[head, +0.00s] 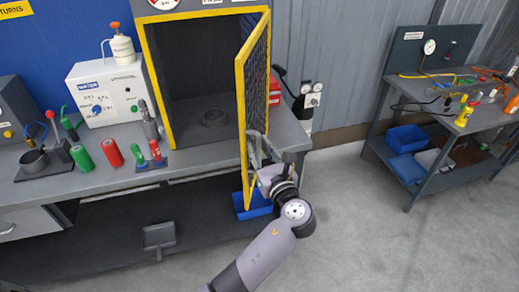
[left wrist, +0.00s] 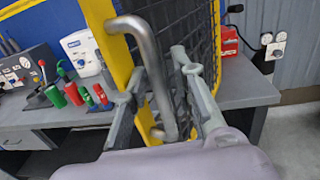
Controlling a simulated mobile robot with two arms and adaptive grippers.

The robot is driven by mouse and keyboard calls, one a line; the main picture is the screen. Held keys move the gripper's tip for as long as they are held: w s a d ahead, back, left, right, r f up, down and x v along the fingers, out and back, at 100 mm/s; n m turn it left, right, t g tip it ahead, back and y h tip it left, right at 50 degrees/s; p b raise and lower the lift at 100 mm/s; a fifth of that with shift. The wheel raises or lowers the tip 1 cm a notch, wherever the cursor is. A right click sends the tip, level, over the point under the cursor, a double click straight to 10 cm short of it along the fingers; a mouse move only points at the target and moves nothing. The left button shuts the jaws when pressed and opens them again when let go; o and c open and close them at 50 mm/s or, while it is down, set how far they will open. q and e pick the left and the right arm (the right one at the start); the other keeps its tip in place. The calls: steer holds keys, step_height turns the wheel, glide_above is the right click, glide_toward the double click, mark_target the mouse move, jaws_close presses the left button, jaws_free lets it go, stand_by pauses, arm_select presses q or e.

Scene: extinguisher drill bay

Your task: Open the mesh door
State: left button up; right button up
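The mesh door (head: 256,75), dark mesh in a yellow frame, stands swung out from the front of the yellow-edged cabinet (head: 205,75), hinged at its right side. My left gripper (head: 257,150) is at the lower part of the door. In the left wrist view the door's grey bar handle (left wrist: 150,60) passes between the fingers of my left gripper (left wrist: 165,90). The fingers are apart, with a gap beside the bar, so they look open around it. My right gripper is out of view.
The workbench (head: 120,185) carries a white box (head: 105,92), red and green cylinders (head: 112,152) and small tools left of the cabinet. A blue bin (head: 252,205) is below the door. A second bench (head: 450,115) stands at right, with clear floor between.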

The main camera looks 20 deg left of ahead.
arm_select(q)
steer(key=shift+o, duration=0.3)
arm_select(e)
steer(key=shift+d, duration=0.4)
arm_select(q)
steer(key=v, duration=0.7)
steer(key=shift+s, duration=0.25)
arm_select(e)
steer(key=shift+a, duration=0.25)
arm_select(q)
steer(key=shift+d, duration=0.1)
steer(key=shift+c, duration=0.3)
